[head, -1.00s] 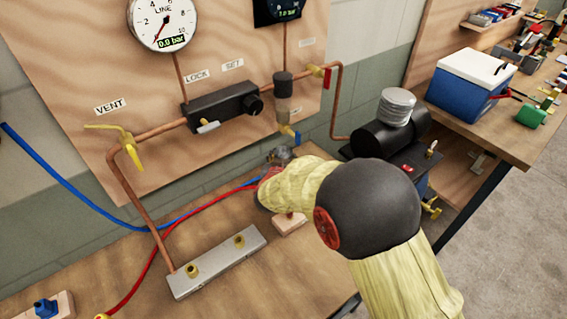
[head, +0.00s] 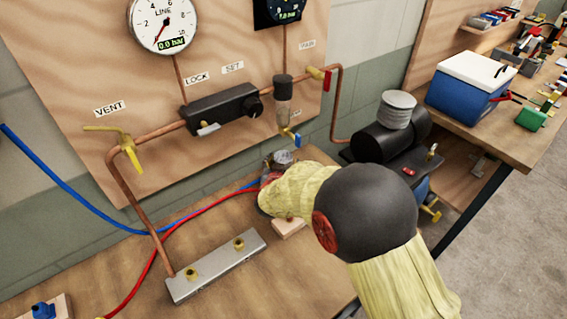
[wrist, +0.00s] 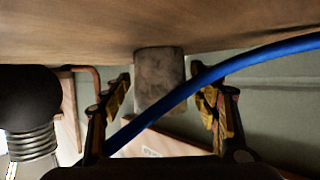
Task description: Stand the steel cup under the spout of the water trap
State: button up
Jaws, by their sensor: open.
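The grey steel cup (wrist: 160,70) shows in the wrist view, standing on the wooden bench top, which lies at the top of that upside-down picture. My gripper (wrist: 163,95) is open, with one finger on each side of the cup and gaps between. A blue hose (wrist: 205,82) crosses in front of the cup. In the head view the cup (head: 283,157) shows only as a small grey round patch beyond my gripper, mostly hidden. The water trap (head: 284,100) hangs on the copper pipe above, its spout with the blue and yellow tap (head: 291,136) pointing down toward that area.
Blue and red hoses (head: 200,208) run across the bench to my gripper's area. A metal manifold block (head: 215,265) lies at the front left. A wooden block (head: 289,228) sits under my wrist. A black compressor (head: 390,135) stands to the right, showing also in the wrist view (wrist: 28,98).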

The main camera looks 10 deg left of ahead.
jog(key=shift+r, duration=0.1)
jog(key=shift+s+r, duration=0.15)
jog(key=shift+s, duration=0.05)
jog(key=p+v, duration=0.4)
jog(key=v, duration=0.7)
jog(key=shift+s, duration=0.35)
